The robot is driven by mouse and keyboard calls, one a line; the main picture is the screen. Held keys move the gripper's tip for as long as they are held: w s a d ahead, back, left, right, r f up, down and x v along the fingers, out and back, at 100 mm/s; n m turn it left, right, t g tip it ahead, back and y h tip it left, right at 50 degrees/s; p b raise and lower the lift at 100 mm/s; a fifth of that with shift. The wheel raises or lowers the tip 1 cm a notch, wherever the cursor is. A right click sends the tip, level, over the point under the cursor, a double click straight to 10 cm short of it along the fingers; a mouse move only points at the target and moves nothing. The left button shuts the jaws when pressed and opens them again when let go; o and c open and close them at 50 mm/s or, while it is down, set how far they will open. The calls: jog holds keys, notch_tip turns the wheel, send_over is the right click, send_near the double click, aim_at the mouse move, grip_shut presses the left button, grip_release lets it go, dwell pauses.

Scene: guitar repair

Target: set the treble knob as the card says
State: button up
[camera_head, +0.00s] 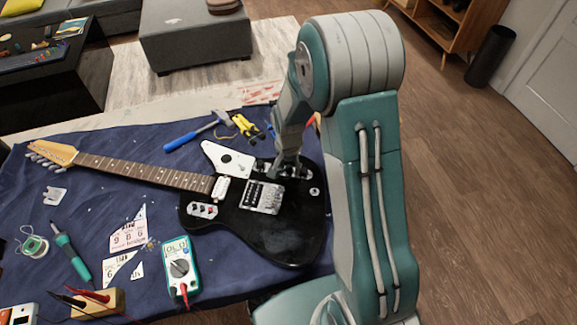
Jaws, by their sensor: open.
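The black electric guitar (275,236) lies on the blue cloth, its neck pointing left. Small dark knobs sit along its upper edge under my gripper (287,170). My gripper points down over them and is open. It hides part of the knob row, and I cannot tell which knob is the treble one, how it is turned, or whether the fingers touch it. A pink-and-white card (130,236) lies left of the guitar, with a torn white card piece (120,270) below it. Their writing is too small to read surely.
A teal multimeter (180,268) lies below the guitar. A soldering iron (70,255), solder spool (33,246) and wooden block with probes (98,303) are at left. A blue-handled hammer (192,134) and yellow-handled pliers (246,126) lie above the guitar.

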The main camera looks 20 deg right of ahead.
aim_at(288, 167)
jog(key=shift+w+r, duration=0.1)
notch_tip(288, 167, up, 8)
jog(key=shift+f, duration=0.25)
jog(key=shift+r, duration=0.15)
dwell(0.7)
jog(key=shift+r, duration=0.4)
jog(key=s+r+n+t, duration=0.3)
jog(key=s+r, duration=0.5)
jog(key=r, duration=0.5)
jog(key=s+r+n+t, duration=0.2)
jog(key=s+r+n, duration=0.2)
jog(key=s, duration=0.9)
notch_tip(288, 167, up, 3)
jog(key=shift+d+t, duration=0.15)
jog(key=shift+t, duration=0.15)
